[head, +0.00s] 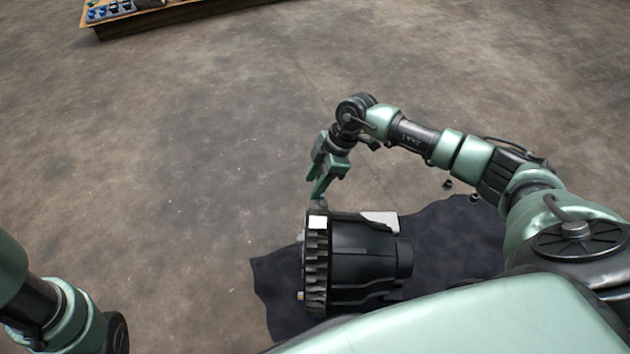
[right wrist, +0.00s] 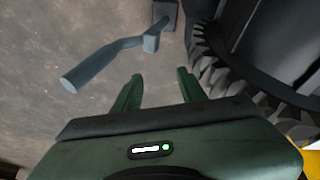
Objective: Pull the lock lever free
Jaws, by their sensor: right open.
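A blue-grey bent lever (right wrist: 108,60), which looks like the lock lever, shows at the upper left of the right wrist view. It runs from a small block at the top down to a round free end. My right gripper (right wrist: 159,82) is open, with nothing between its fingers; the lever lies ahead of the fingertips and to the left, apart from them. In the head view my right gripper (head: 318,192) points down just above the toothed end of a black machine part (head: 362,258). The lever is hard to make out there. My left gripper is out of view.
The black part, with its toothed wheel (head: 316,262), rests on a dark cloth (head: 450,235). The toothed rim (right wrist: 215,70) is close to the right finger in the wrist view. Bare concrete floor lies left and beyond. A wooden table (head: 190,12) stands far off.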

